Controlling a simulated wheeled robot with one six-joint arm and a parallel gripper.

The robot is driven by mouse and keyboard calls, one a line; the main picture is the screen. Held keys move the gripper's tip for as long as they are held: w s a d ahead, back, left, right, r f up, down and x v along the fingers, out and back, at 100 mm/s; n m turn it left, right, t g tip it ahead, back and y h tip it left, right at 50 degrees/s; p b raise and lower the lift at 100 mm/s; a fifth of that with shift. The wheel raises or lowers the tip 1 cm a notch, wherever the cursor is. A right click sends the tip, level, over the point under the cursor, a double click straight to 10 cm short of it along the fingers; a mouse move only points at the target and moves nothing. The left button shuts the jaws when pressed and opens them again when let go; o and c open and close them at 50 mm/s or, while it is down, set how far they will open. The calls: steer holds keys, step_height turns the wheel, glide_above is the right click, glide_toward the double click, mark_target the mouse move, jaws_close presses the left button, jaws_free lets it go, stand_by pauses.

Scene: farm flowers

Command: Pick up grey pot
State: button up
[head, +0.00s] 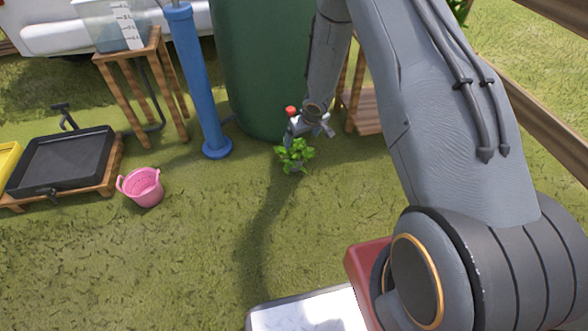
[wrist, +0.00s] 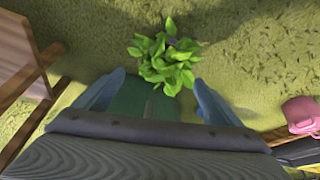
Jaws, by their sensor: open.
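A leafy green plant (head: 294,152) stands on the grass in front of the dark green barrel. Its leaves hide most or all of its pot, so I cannot make out the pot's shape. The plant also shows in the wrist view (wrist: 163,60), just beyond the fingertips and roughly midway between them. My gripper (head: 301,136) is close above and behind the plant in the head view. In the wrist view my gripper (wrist: 157,80) has its two blue-grey fingers wide apart with nothing held between them.
A dark green barrel (head: 258,70) and a wooden stand (head: 366,118) are close behind my gripper. A blue post (head: 200,85) and a pink basket (head: 144,188) stand to the left. The grass in front of the plant is clear.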

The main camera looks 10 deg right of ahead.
steer(key=b, duration=0.2)
glide_toward(295, 158)
steer(key=shift+w+d+f+y, duration=0.2)
steer(key=shift+w+f+y, duration=0.1)
steer(key=shift+w, duration=0.35)
steer(key=shift+b+x, duration=2.5)
steer(key=shift+x, duration=1.5)
steer(key=shift+r, duration=0.1)
steer(key=shift+s, duration=0.1)
steer(key=c, duration=1.4)
